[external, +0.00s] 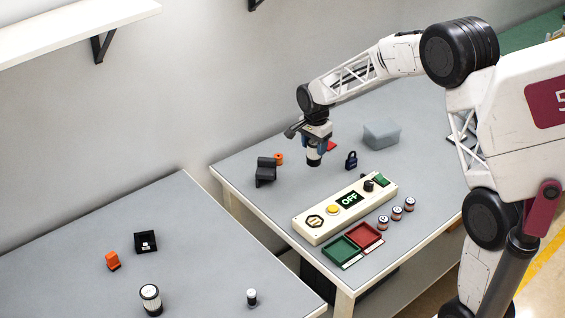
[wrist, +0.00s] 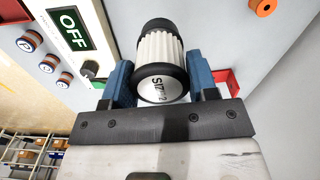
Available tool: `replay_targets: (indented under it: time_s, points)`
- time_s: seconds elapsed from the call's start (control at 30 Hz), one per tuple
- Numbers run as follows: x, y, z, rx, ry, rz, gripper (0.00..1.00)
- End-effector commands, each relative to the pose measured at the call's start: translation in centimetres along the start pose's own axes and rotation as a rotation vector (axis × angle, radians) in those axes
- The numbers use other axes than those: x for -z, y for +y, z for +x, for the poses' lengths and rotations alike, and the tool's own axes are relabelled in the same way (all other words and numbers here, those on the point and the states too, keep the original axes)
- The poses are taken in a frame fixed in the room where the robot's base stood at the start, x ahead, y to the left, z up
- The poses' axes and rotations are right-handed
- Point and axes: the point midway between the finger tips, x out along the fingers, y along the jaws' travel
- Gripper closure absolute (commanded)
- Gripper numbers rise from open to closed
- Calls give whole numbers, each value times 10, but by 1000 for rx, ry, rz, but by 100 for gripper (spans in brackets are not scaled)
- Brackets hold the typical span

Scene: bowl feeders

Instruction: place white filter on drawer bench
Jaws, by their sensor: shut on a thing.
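My gripper (external: 316,143) is above the right bench (external: 235,173), jaws pointing down. In the wrist view my gripper (wrist: 160,82) has its blue fingers shut on a white ribbed filter (wrist: 160,50) with black ends and a printed label. The same white filter (external: 313,158) hangs under the jaws in the external view. A similar white ribbed cylinder with black ends (external: 151,300) stands on the left bench (external: 75,235). No drawers show clearly on either bench; a dark unit is partly visible under the right one.
The control box (external: 345,205) reading OFF, green tray (external: 341,251), red tray (external: 363,236), several small bottles, black padlock (external: 351,160), grey box (external: 381,134), black holder (external: 266,171) and orange ring (external: 279,158) surround my gripper. A gap separates the benches. The left bench has free room.

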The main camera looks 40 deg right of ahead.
Motion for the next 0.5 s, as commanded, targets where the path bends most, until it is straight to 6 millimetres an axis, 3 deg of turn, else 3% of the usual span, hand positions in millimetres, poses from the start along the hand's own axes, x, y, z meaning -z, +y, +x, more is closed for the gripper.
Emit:
replay_targets:
  time_s: [0.5]
  points:
    - [-124, -30, -8, 1, 0, -285, 71]
